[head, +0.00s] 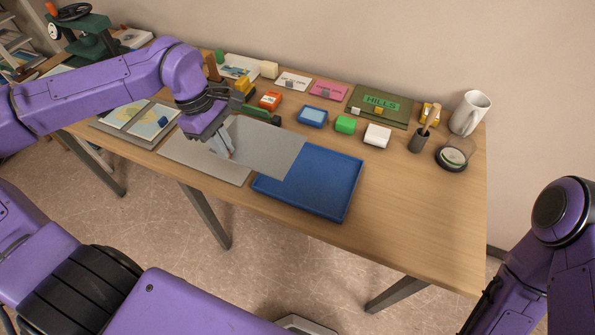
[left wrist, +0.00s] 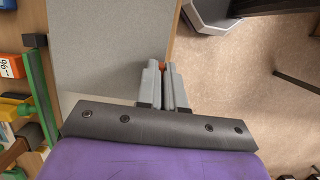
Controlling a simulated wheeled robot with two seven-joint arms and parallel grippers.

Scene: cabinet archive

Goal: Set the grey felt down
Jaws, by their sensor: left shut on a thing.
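A grey felt sheet (head: 270,148) is held flat by one edge in my left gripper (head: 224,150), which is shut on it. The sheet reaches right from the fingers and covers the upper left part of the blue tray (head: 325,185); I cannot tell whether it touches the tray. A second, lighter grey sheet (head: 195,160) lies on the table below and left of the gripper. In the left wrist view the fingers (left wrist: 166,88) are close together at the edge of the felt (left wrist: 110,40).
Behind the tray stand a blue box (head: 312,116), a green block (head: 345,124) and a white block (head: 377,135). A picture board (head: 140,120) lies left. The table's front right is clear.

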